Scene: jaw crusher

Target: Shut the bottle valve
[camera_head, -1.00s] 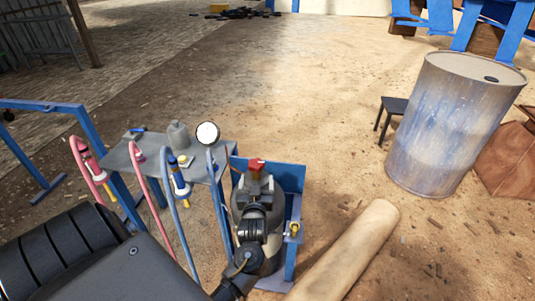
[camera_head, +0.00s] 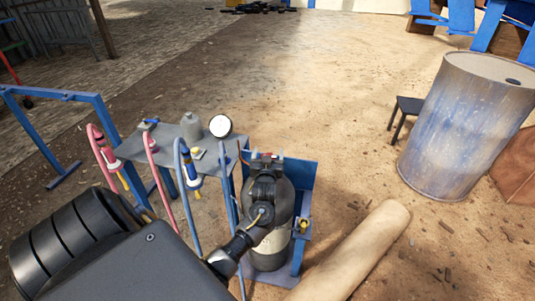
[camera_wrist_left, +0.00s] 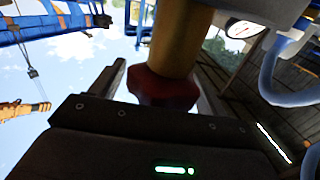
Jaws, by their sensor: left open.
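The gas bottle (camera_head: 275,253) stands upright in a blue stand. Its red valve knob (camera_head: 266,155) is on top and mostly hidden by my left gripper in the head view. In the left wrist view the red knob (camera_wrist_left: 163,88) shows close in front of the palm, on a brass-coloured stem (camera_wrist_left: 180,38). My left gripper (camera_head: 266,159) is open, its fingers at either side of the knob. Whether they touch it I cannot tell. My right gripper is not in view.
A blue stand (camera_head: 303,183) backs the bottle. Left of it are a grey table (camera_head: 165,150), a round white gauge (camera_head: 221,126) and pink and blue hoses with torches (camera_head: 190,170). A pale log (camera_head: 350,250) lies right, near a blue-grey drum (camera_head: 460,130).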

